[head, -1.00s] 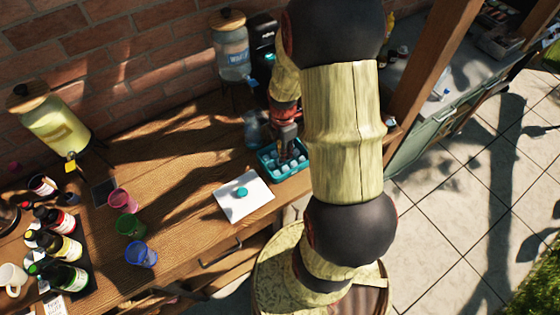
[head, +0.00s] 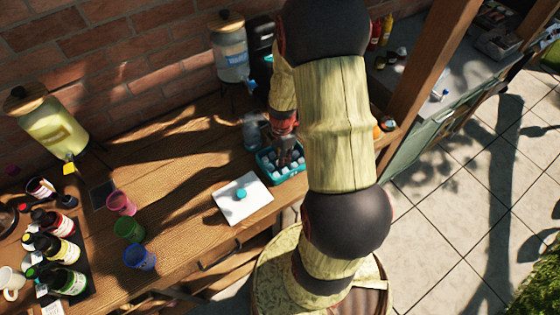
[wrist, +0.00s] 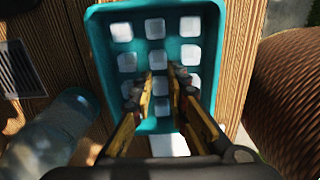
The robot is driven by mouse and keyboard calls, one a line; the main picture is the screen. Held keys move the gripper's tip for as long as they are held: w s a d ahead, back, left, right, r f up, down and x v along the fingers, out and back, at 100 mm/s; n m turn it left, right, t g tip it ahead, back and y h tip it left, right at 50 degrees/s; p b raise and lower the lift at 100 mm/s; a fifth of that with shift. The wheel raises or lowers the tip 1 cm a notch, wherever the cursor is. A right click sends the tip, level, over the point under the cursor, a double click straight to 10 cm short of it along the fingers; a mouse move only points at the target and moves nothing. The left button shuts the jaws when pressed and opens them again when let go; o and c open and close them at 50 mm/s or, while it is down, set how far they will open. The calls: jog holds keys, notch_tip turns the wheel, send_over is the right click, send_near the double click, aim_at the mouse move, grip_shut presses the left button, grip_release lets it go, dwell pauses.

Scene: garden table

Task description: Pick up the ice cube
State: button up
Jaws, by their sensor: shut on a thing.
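A teal ice tray (head: 292,174) sits on the wooden table near its front right edge, and it fills the middle of the wrist view (wrist: 93,50). Several whitish ice cubes lie in rows in it, such as one at the far row (wrist: 155,28). My gripper (wrist: 162,82) is over the tray with its fingers reaching down among the cubes; in the head view (head: 287,158) it is small and partly shaded. It is shut on an ice cube between the fingertips, though the fingers mostly hide that cube.
A white board with a teal round object (head: 241,194) lies left of the tray. A clear bluish bottle (head: 252,131) stands close behind the tray. Pink, green and blue cups (head: 139,257) and several bottles stand further left. A water dispenser (head: 229,50) stands at the back.

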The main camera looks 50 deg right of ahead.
jog(key=shift+r, duration=0.1)
jog(key=shift+r, duration=0.55)
notch_tip(320, 180, up, 2)
jog(key=shift+r+p, duration=0.2)
jog(key=shift+p, duration=0.1)
jog(key=s+a+r+p, duration=0.1)
jog(key=s+a+r, duration=0.3)
jog(key=a+r, duration=0.5)
jog(key=a, duration=0.4)
jog(key=shift+a+r, duration=0.15)
jog(key=shift+a, duration=0.1)
